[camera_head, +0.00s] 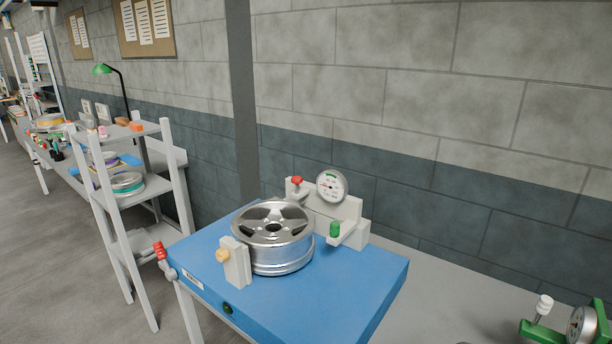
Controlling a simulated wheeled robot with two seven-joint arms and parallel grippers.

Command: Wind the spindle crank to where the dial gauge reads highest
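A blue machine base (330,285) stands on the bench with a silver spoked wheel (280,255) lying flat on top. A crank with a red handle (160,250) sticks out at the base's left side; it looks like the spindle crank. A round white dial gauge (331,186) stands on a grey block behind the wheel. Its needle is too small to read. Neither of my grippers is in view.
A grey shelf rack (182,190) stands left of the bench. The grey bench top (440,300) is clear beside the base.

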